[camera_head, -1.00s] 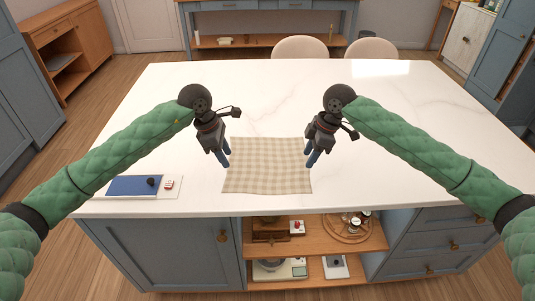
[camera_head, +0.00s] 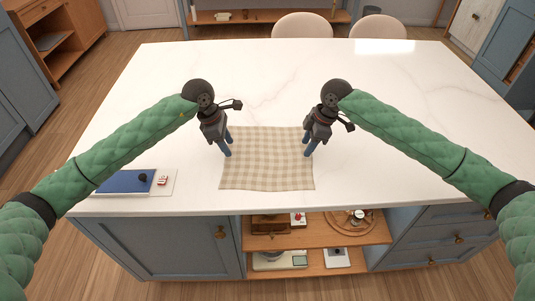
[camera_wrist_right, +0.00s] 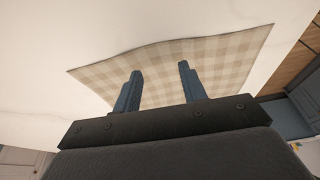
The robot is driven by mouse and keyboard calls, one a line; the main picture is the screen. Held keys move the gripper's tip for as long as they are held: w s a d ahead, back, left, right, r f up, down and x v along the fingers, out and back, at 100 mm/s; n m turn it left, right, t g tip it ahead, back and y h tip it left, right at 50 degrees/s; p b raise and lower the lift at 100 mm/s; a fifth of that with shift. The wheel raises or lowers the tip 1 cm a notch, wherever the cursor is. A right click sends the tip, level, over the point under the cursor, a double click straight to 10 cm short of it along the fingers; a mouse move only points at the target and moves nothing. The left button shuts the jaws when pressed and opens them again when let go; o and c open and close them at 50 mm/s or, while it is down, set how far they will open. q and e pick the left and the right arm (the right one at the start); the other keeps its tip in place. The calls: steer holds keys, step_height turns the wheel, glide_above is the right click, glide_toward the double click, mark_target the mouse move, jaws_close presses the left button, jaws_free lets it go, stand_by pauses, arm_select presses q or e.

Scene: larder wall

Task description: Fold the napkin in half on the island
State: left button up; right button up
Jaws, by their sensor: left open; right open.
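The beige checked napkin (camera_head: 266,165) lies flat and unfolded on the white island top (camera_head: 400,120), close to its front edge. It also shows in the right wrist view (camera_wrist_right: 165,70), with one long edge slightly wavy. My left gripper (camera_head: 227,149) is open at the napkin's left edge, toward the back. My right gripper (camera_head: 308,149) is open at the napkin's right edge, toward the back. In the right wrist view its two blue fingers (camera_wrist_right: 158,82) stand apart over the cloth with nothing between them. I cannot tell whether the fingertips touch the cloth.
A blue tray-like item (camera_head: 124,182) with a dark knob and a small red-and-white object (camera_head: 162,181) lie at the island's front left. Two pale chairs (camera_head: 302,25) stand behind the island. Shelves with several items are below the front edge. The island's middle and back are clear.

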arm_select(q)
steer(key=shift+f, duration=0.45)
arm_select(e)
steer(key=shift+f, duration=0.45)
arm_select(q)
steer(key=shift+s+f, duration=0.2)
arm_select(e)
steer(key=shift+s+f, duration=0.2)
steer(key=shift+f, duration=0.05)
arm_select(q)
steer(key=shift+f, duration=0.25)
arm_select(e)
steer(key=shift+f, duration=0.25)
arm_select(q)
steer(key=shift+r, duration=0.1)
arm_select(e)
steer(key=shift+r, duration=0.1)
arm_select(q)
steer(key=shift+c, duration=0.3)
arm_select(e)
steer(key=shift+c, duration=0.3)
arm_select(q)
jaws_close()
arm_select(e)
jaws_close()
